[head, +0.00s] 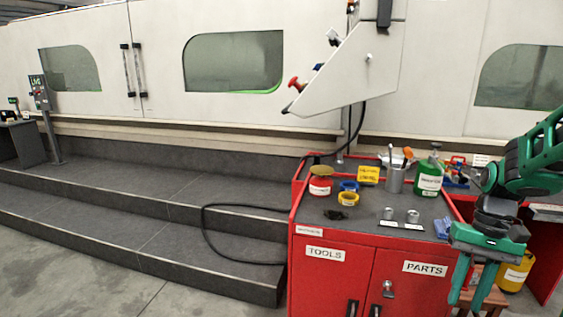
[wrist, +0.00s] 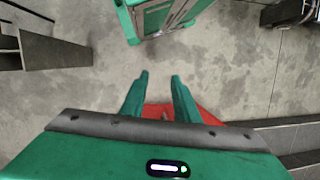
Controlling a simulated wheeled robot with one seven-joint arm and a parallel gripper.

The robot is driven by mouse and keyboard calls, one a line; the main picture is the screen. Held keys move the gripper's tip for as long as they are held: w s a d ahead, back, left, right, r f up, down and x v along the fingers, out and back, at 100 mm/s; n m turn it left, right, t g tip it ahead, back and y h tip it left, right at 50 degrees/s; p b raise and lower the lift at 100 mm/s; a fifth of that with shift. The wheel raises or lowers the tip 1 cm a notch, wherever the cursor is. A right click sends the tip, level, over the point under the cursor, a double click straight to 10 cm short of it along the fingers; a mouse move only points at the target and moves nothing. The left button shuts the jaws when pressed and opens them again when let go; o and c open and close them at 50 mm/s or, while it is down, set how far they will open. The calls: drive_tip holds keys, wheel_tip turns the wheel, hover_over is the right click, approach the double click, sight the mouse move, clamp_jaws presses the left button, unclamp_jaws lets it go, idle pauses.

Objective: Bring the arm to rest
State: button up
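My green arm (head: 535,165) reaches in from the right edge of the head view and is bent, with its end hanging down. My gripper (head: 470,298) points downward at the front right corner of the red tool cabinet (head: 340,279). In the wrist view, my gripper (wrist: 160,78) has its two green fingers apart, with nothing held between them. Behind the fingers a red surface shows low down, partly hidden by the gripper; I cannot tell what it is.
A wooden stool (head: 487,296) and a yellow container (head: 515,274) stand behind my gripper. Dark steps (head: 130,225) lie left; floor (head: 60,285) in front is clear.

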drive_tip(key=s+a+r+m+t+h, duration=0.1)
drive_tip(key=s+a+r+t+h, duration=0.1)
drive_tip(key=s, duration=1)
drive_tip(key=shift+a+r, duration=0.2)
drive_tip(key=shift+r, duration=0.45)
